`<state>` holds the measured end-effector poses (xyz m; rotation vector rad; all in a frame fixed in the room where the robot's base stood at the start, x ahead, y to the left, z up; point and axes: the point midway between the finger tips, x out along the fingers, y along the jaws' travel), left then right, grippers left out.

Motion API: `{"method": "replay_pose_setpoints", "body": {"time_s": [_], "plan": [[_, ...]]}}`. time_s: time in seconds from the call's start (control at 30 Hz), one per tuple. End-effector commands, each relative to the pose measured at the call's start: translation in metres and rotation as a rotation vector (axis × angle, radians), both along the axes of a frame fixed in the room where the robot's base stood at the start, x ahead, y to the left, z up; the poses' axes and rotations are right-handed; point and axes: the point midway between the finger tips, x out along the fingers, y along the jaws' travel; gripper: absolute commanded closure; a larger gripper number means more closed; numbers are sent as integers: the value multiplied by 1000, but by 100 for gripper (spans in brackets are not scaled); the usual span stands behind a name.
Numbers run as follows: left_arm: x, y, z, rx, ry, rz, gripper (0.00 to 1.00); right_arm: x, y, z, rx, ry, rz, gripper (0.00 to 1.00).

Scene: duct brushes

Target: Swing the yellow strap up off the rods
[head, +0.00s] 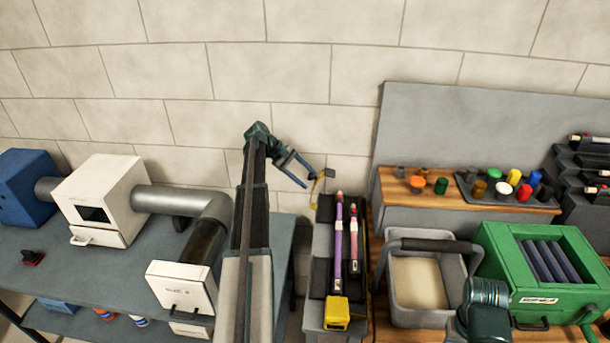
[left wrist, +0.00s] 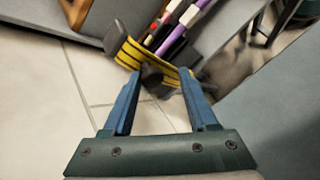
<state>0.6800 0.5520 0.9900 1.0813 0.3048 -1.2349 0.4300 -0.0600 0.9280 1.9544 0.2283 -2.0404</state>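The yellow strap (head: 326,174) stands up at the rack's far end, small in the head view. In the left wrist view the strap (left wrist: 130,52) is a yellow band with dark stripes, with a dark knob (left wrist: 151,76) by it. My left gripper (head: 299,177) is open, with its fingertips (left wrist: 161,78) close to the strap, on either side of the knob. Contact is unclear. My right gripper is out of view.
A yellow block (head: 337,313) sits at the rack's near end. Right of it stand a grey bin (head: 400,312) with a dark handle and a green box (head: 505,275). A duct bench (head: 110,285) is at left. The wall (head: 300,60) rises close behind the rack.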

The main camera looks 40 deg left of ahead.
Motion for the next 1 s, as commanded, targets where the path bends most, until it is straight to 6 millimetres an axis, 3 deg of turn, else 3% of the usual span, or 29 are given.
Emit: {"method": "replay_pose_setpoints", "body": {"time_s": [0.37,1.0], "plan": [[1,6,5,1,-2,5,36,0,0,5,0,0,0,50],[-42,73,88,2,-1,5,36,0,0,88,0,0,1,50]]}}
